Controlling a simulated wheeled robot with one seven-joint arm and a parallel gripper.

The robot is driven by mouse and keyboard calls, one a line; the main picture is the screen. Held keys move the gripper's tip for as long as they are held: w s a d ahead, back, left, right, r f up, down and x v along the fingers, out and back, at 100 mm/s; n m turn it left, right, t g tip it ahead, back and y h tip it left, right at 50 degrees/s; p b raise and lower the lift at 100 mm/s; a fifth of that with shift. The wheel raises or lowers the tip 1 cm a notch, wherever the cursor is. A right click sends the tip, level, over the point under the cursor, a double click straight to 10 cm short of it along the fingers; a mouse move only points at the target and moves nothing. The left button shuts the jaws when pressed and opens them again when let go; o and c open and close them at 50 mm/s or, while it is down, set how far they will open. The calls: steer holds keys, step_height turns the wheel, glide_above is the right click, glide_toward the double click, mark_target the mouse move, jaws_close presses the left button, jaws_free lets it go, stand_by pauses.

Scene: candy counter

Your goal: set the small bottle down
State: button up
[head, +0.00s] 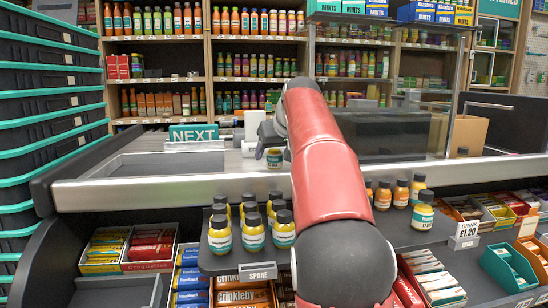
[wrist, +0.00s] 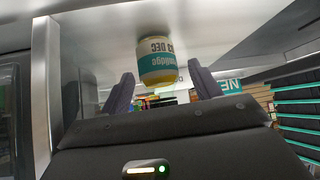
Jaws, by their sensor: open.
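The small bottle (wrist: 157,62) has a white and teal label and a yellow band. In the wrist view it appears upside down against a pale surface, just beyond and between my two finger tips, with a visible gap on each side. In the head view the small bottle (head: 275,160) is on or just above the metal counter edge (head: 180,188); which one I cannot tell. My gripper (head: 270,143) is open around or just behind it, partly hidden by my red arm. In the wrist view my gripper (wrist: 162,85) shows both fingers spread.
Several similar yellow bottles (head: 252,232) stand on a grey shelf below, marked SPARE (head: 258,271). Orange-yellow bottles (head: 401,193) stand right of my arm. Stacked baskets (head: 50,120) fill the left.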

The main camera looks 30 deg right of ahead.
steer(key=shift+w+f, duration=0.1)
steer(key=shift+c, duration=0.3)
steer(key=c, duration=1.1)
